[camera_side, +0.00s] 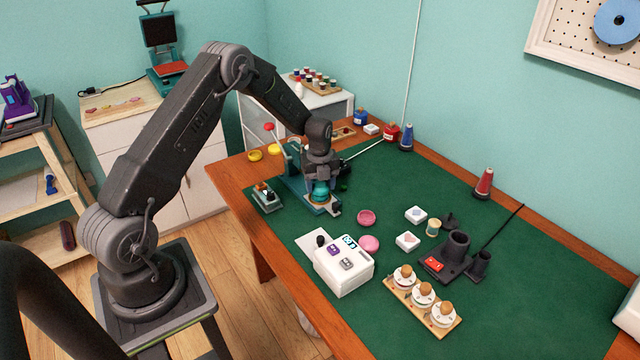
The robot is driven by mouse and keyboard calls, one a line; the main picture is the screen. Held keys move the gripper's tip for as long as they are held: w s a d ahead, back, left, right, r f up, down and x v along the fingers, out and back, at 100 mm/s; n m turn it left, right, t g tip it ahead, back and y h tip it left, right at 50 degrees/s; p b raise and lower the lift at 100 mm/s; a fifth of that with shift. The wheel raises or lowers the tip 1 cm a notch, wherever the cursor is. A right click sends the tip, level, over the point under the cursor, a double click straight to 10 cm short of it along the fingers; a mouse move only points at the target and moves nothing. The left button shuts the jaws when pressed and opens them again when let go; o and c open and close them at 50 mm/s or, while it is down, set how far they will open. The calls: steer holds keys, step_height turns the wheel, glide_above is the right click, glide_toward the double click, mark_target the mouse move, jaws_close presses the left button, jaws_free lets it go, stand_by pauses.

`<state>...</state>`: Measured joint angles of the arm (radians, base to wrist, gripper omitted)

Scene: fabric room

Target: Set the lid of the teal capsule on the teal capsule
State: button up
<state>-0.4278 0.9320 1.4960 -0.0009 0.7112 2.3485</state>
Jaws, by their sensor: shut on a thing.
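My gripper (321,182) points down over the small teal press stand near the table's left side. It is shut on the lid of the teal capsule (321,187), a rounded teal piece partly covered by the fingers. The teal capsule's lower part (321,197) appears directly below, in the stand (298,190). The two teal shapes run together at this size, so I cannot tell whether they touch or whether a small gap is left.
The stand's red-knobbed lever (269,127) rises to the left. Pink capsule halves (369,243) and a white box device (341,268) are nearer the front. A wooden rack of stamps (423,306) and dark holders (458,246) stand right. The green mat (540,285) is clear at far right.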

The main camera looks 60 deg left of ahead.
steer(key=shift+r, duration=0.8)
steer(key=shift+f, duration=1.25)
stand_by(1.0)
steer(key=shift+r, duration=0.4)
steer(key=shift+r, duration=0.35)
steer(key=shift+r, duration=0.1)
stand_by(0.8)
steer(key=o, duration=0.6)
steer(key=shift+o, duration=0.2)
